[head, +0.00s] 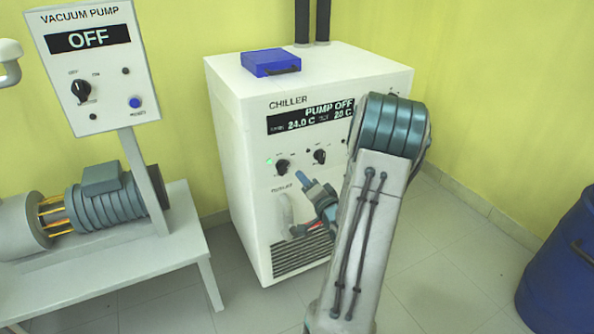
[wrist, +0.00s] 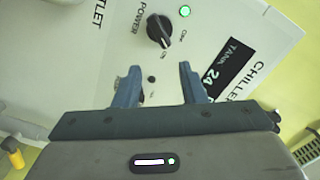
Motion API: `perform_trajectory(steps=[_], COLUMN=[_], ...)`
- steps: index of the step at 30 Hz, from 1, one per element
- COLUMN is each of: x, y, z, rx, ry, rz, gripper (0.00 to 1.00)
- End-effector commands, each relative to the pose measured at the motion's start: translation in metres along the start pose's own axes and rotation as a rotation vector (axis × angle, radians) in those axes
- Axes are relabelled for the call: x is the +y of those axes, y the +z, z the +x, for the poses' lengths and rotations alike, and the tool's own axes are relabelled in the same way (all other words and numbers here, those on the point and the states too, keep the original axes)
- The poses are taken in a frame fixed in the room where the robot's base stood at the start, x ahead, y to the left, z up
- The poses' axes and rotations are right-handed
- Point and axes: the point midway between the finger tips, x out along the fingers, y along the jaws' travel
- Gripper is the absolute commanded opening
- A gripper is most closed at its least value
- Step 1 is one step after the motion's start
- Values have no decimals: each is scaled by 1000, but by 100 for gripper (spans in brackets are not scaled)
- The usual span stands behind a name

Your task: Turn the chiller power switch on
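The chiller (head: 245,140) is a white cabinet whose display reads "PUMP OFF" and 24.0 C. Its black power knob (head: 282,167) is the left of two knobs on the front panel. In the wrist view the power knob (wrist: 158,30), beside the word POWER, lies beyond the fingertips. Its exact setting is hard to read. A green light (wrist: 185,11) glows near it. My gripper (head: 308,184) is in front of the panel, just below and right of the power knob. In the wrist view its blue fingers (wrist: 160,75) are apart, with nothing between them, and not around the knob.
The second knob (head: 319,156) is close to my gripper and arm. A blue box (head: 271,62) lies on the chiller. The vacuum pump panel (head: 90,65), reading OFF, stands left above a white bench (head: 150,262). A blue drum (head: 560,262) stands at right. Floor between is clear.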

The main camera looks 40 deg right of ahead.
Motion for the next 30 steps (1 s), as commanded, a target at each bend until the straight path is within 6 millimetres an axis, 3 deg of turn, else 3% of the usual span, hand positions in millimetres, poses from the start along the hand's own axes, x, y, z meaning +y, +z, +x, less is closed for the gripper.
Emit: perform_trajectory(steps=[6, 12, 23, 30], x=[0, 0, -1, -16], y=[1, 2, 3, 33], z=[-36, -48, -46, -22], rx=[-2, -3, -10, -128], ry=[1, 0, 9, 167], rz=[1, 1, -12, -220], gripper=[37, 37, 37, 37])
